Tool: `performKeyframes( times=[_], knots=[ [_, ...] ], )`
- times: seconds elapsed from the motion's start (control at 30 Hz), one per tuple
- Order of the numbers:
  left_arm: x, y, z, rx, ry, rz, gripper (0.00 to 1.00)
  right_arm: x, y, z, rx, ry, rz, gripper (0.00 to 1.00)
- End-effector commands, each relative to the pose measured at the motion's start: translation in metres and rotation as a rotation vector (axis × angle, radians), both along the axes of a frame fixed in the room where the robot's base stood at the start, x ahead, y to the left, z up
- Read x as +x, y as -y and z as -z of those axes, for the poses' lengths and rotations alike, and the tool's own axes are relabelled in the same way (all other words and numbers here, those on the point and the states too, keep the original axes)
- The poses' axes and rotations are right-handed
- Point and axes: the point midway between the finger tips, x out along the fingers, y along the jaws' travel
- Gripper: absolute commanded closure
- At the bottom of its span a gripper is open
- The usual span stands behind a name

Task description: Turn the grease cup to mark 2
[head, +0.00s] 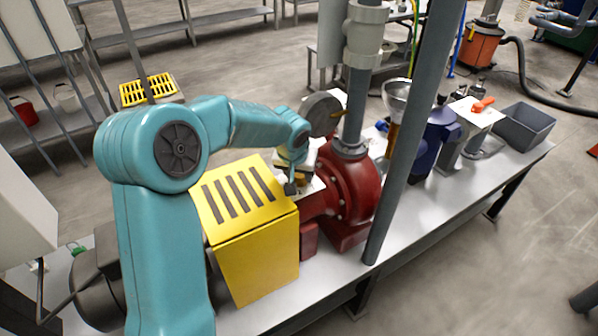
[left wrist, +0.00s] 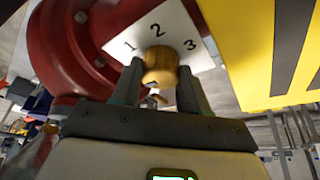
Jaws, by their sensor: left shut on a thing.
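The grease cup (left wrist: 161,62) is a round brass-coloured knob in front of a white plate (left wrist: 119,46) marked 1, 2 and 3. In the left wrist view, mark 2 is just above the cup, 1 to its left and 3 to its right. My left gripper (left wrist: 160,88) has one finger on each side of the cup and is shut on it. In the head view, my left gripper (head: 291,183) reaches down behind the yellow guard and largely hides the cup. My right gripper is not in view.
The red pump housing (head: 350,190) stands right beside the cup. The slotted yellow guard (head: 250,250) is close on the other side. A grey pipe (head: 355,110) and a slanting post (head: 402,150) rise nearby. A grey bin (head: 523,125) sits at the bench's far end.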

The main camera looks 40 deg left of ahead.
Motion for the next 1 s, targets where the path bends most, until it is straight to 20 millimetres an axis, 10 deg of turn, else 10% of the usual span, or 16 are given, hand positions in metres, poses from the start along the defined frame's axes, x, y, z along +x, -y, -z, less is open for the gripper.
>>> performKeyframes(
  times=[0.63,1.0],
  knots=[
    [-0.001,-0.004,-0.003,-0.003,0.002,0.426,0.87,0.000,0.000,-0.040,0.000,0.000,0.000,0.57],
    [0.001,-0.006,0.003,0.000,0.005,0.778,0.87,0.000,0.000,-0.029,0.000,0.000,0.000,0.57]
  ],
)
